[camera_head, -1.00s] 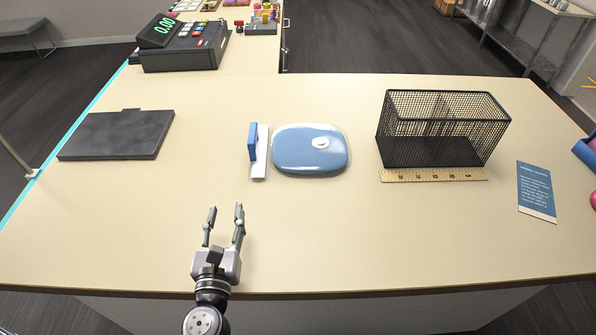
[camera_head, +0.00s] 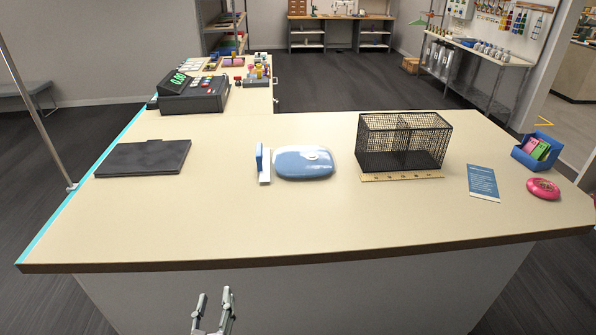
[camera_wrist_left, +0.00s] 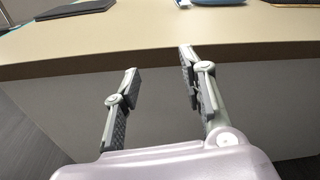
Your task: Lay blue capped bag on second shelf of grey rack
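My left gripper (camera_head: 213,296) is open and empty, in front of the counter's near edge and well short of the bag. Its two spread fingers also show in the left wrist view (camera_wrist_left: 160,65). A grey rack with shelves (camera_head: 203,28) stands at the back left, cut off by the top of the picture. My right gripper is not in view.
A small blue and white stand (camera_head: 262,164) is just left of the bag. A black wire basket (camera_head: 403,142) and ruler (camera_head: 400,176) are to its right. A dark flat slab (camera_head: 143,158) lies at left. A cash register (camera_head: 194,94) stands behind. The counter's front is clear.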

